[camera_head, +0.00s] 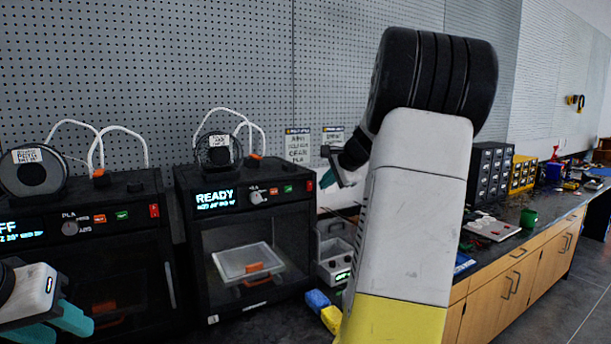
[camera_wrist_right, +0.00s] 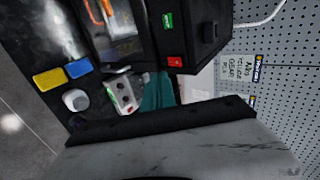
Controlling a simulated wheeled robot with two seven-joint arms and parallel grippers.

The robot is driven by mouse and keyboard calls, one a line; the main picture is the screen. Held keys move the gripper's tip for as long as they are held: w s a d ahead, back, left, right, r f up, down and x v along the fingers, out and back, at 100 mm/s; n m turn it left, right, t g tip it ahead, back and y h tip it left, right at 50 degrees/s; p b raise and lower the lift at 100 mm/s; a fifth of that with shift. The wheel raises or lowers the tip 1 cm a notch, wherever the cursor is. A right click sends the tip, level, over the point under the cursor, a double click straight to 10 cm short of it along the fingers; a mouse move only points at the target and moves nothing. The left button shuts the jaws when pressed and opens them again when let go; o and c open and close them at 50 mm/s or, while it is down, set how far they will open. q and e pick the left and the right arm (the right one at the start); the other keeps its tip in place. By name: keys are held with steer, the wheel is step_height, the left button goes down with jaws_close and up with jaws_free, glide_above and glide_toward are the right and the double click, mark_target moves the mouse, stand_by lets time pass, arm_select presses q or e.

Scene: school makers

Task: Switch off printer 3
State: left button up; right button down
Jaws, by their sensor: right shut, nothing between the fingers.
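A black printer (camera_head: 246,235) in the middle of the head view has a lit display reading READY. Its red switch (camera_head: 309,186) is at the right end of the front panel and also shows in the right wrist view (camera_wrist_right: 175,62). Another black printer (camera_head: 140,265) at the left has a display ending in FF and a red switch (camera_head: 154,211). I cannot read a number 3 on either. My right gripper (camera_head: 328,178) is shut and empty, just right of the READY printer's switch; its teal fingers (camera_wrist_right: 158,92) look close to it. My left gripper (camera_head: 66,320) is open and empty before the left printer.
A grey box (camera_head: 336,262) stands right of the READY printer, with a blue block (camera_head: 317,301) and a yellow block (camera_head: 331,319) before it. Drawer cabinets (camera_head: 488,172) and a green mug (camera_head: 528,217) stand farther right. A pegboard wall (camera_head: 190,70) is behind.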

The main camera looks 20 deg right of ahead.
mark_target(311, 183)
steer(key=w, duration=0.3)
steer(key=w+f, duration=0.1)
steer(key=w, duration=0.1)
steer(key=shift+w+a, duration=0.25)
steer(key=shift+w, duration=0.05)
steer(key=shift+w+r, duration=0.15)
steer(key=shift+w, duration=0.25)
steer(key=shift+r, duration=0.8)
